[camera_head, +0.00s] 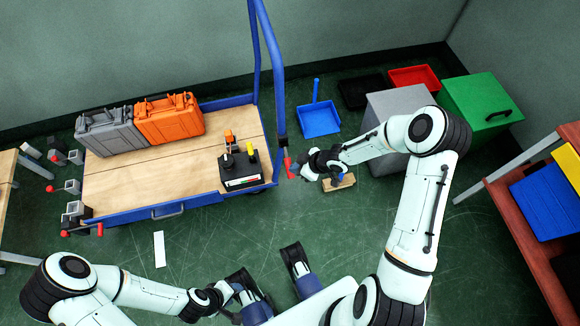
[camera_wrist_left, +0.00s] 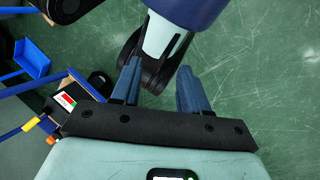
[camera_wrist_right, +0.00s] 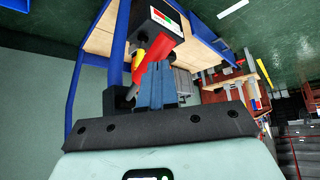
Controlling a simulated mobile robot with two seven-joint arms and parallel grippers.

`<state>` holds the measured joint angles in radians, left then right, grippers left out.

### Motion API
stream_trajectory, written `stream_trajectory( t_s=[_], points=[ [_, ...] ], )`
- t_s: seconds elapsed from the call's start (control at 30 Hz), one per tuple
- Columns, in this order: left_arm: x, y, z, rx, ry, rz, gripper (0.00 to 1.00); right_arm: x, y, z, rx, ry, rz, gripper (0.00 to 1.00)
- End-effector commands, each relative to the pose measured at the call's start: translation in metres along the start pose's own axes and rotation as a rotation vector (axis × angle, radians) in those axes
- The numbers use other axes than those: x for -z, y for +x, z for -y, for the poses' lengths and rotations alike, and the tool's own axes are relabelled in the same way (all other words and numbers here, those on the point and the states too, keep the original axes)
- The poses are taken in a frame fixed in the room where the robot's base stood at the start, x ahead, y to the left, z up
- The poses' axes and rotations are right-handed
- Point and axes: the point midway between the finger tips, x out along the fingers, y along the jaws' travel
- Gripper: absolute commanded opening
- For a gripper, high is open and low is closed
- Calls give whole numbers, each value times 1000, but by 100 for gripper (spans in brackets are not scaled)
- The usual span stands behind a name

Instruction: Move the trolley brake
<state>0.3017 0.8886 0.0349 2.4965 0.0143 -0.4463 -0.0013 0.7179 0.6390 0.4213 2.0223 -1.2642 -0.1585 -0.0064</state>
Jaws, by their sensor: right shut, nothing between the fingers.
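The trolley (camera_head: 140,182) has a wooden deck, a blue frame and a tall blue push handle (camera_head: 277,80). A red brake lever (camera_head: 288,166) stands at its right end, just below the handle. My right gripper (camera_head: 303,167) is close to the right of this lever. In the right wrist view its blue fingers (camera_wrist_right: 157,82) are together and empty, and the red lever (camera_wrist_right: 141,72) shows just beyond them; contact cannot be told. My left gripper (camera_head: 228,291) is low, in front of the trolley, away from the brake. Its fingers (camera_wrist_left: 157,85) are apart and empty.
Grey (camera_head: 109,131) and orange (camera_head: 170,118) cases and a black box (camera_head: 240,171) stand on the deck. A wooden-backed brush (camera_head: 340,184) lies under my right wrist. A blue dustpan (camera_head: 319,119), grey bin (camera_head: 398,107) and green bin (camera_head: 481,105) stand behind. The front floor is largely open.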

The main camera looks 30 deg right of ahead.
Motion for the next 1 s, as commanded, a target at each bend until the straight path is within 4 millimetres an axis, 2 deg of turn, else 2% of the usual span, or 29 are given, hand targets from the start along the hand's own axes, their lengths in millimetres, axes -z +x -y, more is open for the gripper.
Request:
stream_trajectory(
  t_s=[0.03, 0.27, 0.57, 0.73, 1.0],
  points=[
    [0, 8, 3, 8, -8, 6, 43, -4, 0, 0, 1, 2, 2, 0],
    [-1, -20, -6, 4, -5, -3, 43, -17, -25, 0, 0, 4, 2, 0],
    [-2, -19, -6, 2, -3, -1, 43, -20, -24, 0, 1, 1, 1, 0],
    [-14, -19, -6, 4, -3, 36, 43, -19, -27, 0, 0, 2, 2, 0],
    [-28, -54, -12, 14, -6, 77, 43, -16, -93, -2, -4, 0, 2, 0]
  ],
)
